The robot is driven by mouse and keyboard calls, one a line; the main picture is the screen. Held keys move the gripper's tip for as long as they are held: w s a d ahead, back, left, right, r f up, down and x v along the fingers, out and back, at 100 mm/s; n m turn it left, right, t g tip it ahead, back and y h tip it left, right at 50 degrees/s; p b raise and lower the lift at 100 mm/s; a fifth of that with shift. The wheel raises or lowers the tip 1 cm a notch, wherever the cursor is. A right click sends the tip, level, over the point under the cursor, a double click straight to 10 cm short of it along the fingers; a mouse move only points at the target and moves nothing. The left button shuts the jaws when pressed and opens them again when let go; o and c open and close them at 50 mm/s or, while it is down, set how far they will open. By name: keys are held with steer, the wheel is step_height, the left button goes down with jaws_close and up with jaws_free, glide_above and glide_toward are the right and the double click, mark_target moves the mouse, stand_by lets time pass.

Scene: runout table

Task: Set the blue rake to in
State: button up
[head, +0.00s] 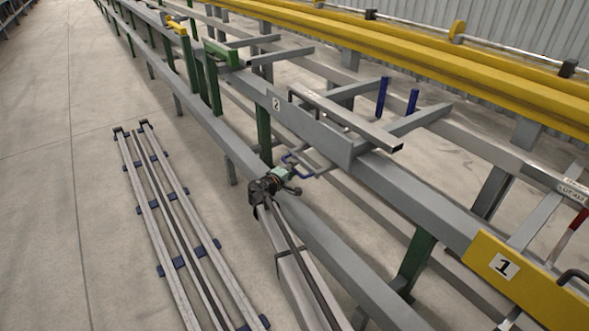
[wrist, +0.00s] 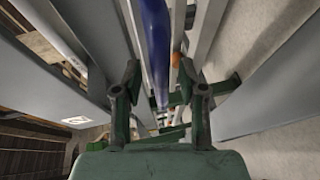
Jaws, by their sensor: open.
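The blue rake shows in the head view as a bent blue handle (head: 297,160) at the near side of the table. Two upright blue posts (head: 382,97) stand farther back by grey arms. My gripper (head: 291,184) is just in front of the handle, at its near end. In the wrist view, a blue bar (wrist: 157,40) runs from the top edge down between the two fingers of my open gripper (wrist: 159,80). The fingers stand apart on either side of it. I cannot tell whether either touches it.
A long grey beam (head: 315,130) marked 2 lies behind the handle. Green posts (head: 213,85) and a yellow handle (head: 177,27) are farther along. A yellow plate (head: 525,280) marked 1 is at right. A rail track (head: 150,205) lies on the open floor at left.

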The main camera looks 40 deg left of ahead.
steer(key=v, duration=1.1)
steer(key=shift+w, duration=0.1)
steer(key=shift+f, duration=0.1)
